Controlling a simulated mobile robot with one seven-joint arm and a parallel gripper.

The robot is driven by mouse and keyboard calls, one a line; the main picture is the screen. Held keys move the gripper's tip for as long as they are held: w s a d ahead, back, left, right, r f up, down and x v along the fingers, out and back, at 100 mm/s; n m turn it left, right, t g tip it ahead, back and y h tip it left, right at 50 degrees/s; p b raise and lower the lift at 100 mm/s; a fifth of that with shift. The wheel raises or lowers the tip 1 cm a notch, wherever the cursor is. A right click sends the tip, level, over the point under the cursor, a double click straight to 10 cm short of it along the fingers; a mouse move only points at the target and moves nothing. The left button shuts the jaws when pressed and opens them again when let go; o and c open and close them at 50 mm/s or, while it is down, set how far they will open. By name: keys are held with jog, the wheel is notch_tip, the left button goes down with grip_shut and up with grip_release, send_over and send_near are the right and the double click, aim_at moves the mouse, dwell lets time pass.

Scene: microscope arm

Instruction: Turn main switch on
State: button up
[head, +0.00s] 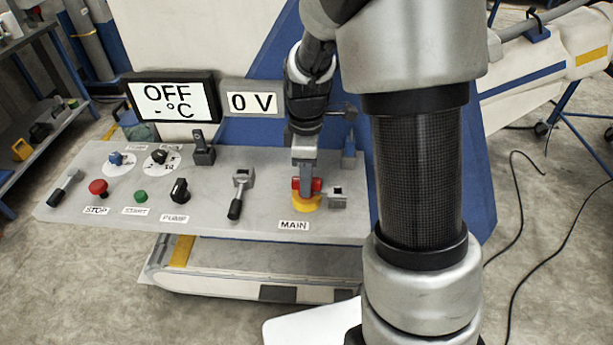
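The main switch (307,200), a red handle on a yellow round base, sits at the right part of the grey control panel (265,215), above the label MAIN (293,225). My gripper (305,172) reaches down from above, with its fingertips at the red handle. The fingers overlap the handle in this view, and I cannot tell whether they are closed on it. The upper part of the switch is partly hidden behind the fingers.
A black display (172,98) reads OFF and a smaller one (252,102) reads 0 V. Left of the switch are a lever (240,195), the PUMP knob (180,190), a green START button (141,196) and a red STOP button (98,188). A metal latch (338,197) stands close right of the switch.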

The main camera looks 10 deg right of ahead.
grip_shut()
jog(key=shift+m, duration=0.3)
jog(key=m, duration=0.8)
jog(key=shift+r+m+p, duration=0.1)
jog(key=shift+m+p, duration=0.2)
jog(key=shift+m, duration=0.1)
jog(key=m, duration=0.4)
jog(key=shift+p, duration=0.3)
jog(key=shift+m+p, duration=0.3)
jog(key=shift+m, duration=1.9)
